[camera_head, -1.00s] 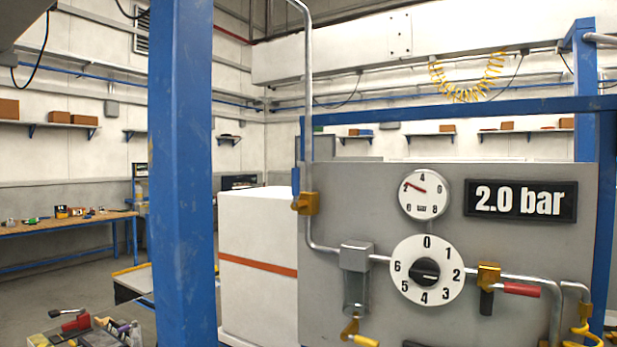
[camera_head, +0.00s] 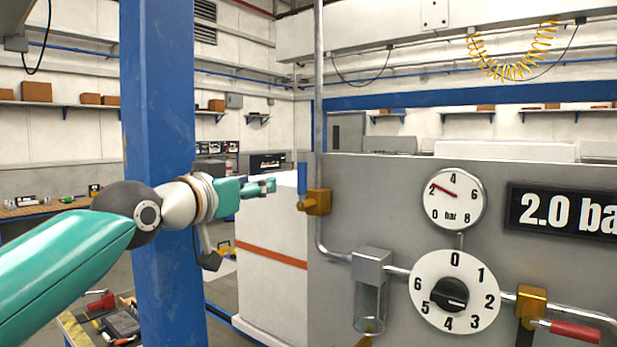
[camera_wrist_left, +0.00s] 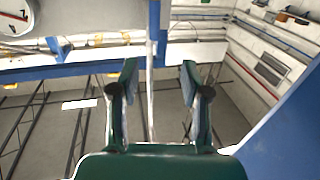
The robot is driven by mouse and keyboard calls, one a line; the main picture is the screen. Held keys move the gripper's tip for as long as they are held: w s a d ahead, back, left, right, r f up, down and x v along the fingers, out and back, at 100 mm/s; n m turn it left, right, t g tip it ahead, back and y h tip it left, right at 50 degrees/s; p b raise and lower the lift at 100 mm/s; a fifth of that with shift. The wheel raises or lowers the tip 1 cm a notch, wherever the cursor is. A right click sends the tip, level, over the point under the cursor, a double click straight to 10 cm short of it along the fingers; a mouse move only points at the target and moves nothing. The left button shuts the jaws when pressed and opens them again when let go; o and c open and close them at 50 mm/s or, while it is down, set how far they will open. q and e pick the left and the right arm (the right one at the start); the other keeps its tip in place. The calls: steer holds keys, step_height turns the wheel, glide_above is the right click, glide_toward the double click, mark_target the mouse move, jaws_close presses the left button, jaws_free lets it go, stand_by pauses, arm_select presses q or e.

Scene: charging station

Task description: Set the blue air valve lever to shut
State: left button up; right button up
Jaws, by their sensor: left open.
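The blue air valve lever (camera_head: 303,176) points straight up beside the vertical metal pipe (camera_head: 319,95). Its brass valve body (camera_head: 319,202) sits on that pipe at the left edge of the grey panel (camera_head: 400,200). My left gripper (camera_head: 273,186) is just left of the lever at about its height, and a small gap seems to show between them. In the left wrist view its two fingers (camera_wrist_left: 159,82) stand apart with nothing held between them. The lever cannot be clearly made out there. My right gripper is not in view.
A blue post (camera_head: 160,260) stands behind my left arm. The panel carries a pressure gauge (camera_head: 455,199), a numbered dial (camera_head: 455,265), a 2.0 bar display (camera_head: 570,212) and a red-handled valve (camera_head: 574,331). A white cabinet (camera_head: 272,280) stands behind the gripper.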

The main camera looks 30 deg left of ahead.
mark_target(300, 175)
arm_select(q)
steer(key=w+p, duration=0.2)
steer(key=w, duration=0.3)
steer(key=w+a+p, duration=0.1)
steer(key=w+p, duration=0.1)
steer(key=w, duration=0.3)
steer(key=w+p, duration=0.2)
steer(key=w, duration=0.3)
steer(key=shift+w+a, duration=0.15)
steer(key=shift+w, duration=0.85)
steer(key=shift+c, duration=0.3)
jaws_close()
steer(key=shift+a, duration=0.15)
